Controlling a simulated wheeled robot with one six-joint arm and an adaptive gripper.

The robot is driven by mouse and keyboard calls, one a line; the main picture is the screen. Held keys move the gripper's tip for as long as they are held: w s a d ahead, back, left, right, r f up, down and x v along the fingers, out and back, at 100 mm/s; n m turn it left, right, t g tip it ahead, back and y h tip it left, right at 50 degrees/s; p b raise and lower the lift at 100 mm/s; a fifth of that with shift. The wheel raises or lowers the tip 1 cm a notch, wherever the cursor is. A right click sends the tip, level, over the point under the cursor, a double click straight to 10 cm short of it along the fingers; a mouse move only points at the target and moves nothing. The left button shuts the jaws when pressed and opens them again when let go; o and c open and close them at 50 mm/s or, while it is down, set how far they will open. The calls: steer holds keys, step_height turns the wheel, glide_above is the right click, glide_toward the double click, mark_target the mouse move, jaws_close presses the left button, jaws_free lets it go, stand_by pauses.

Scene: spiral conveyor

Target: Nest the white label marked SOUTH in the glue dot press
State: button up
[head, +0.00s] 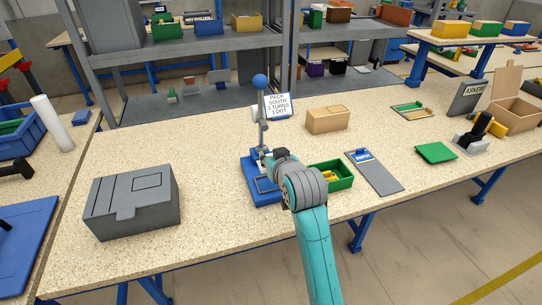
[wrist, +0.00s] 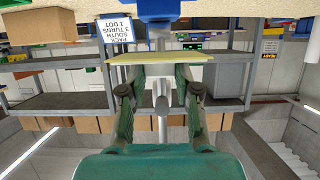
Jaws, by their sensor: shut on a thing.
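The glue dot press (head: 262,190) is the blue-based stand with a grey post and a blue ball on top, in the middle of the bench. Its blue part (wrist: 158,8) also shows at the top of the upside-down wrist view. My gripper (wrist: 159,72) is shut on a thin, pale yellowish flat piece, likely the label (wrist: 160,57), held across the fingertips. No SOUTH marking can be read on it. In the head view my gripper (head: 272,158) is at the press, and my wrist hides part of the base and the held piece. I cannot tell whether the piece touches the press.
A sign reading PACK SOUTH 3 TURNS 1 DOT (head: 278,105) stands behind the press. A green bin (head: 342,180) with yellow items is close on the right, then a grey board (head: 375,175). A grey box (head: 132,200) stands left. A cardboard box (head: 327,120) stands behind.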

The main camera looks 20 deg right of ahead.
steer(key=shift+f, duration=2.8)
steer(key=shift+f, duration=0.85)
steer(key=o, duration=1)
steer(key=shift+o, duration=0.2)
steer(key=v, duration=1.2)
steer(key=shift+r, duration=0.1)
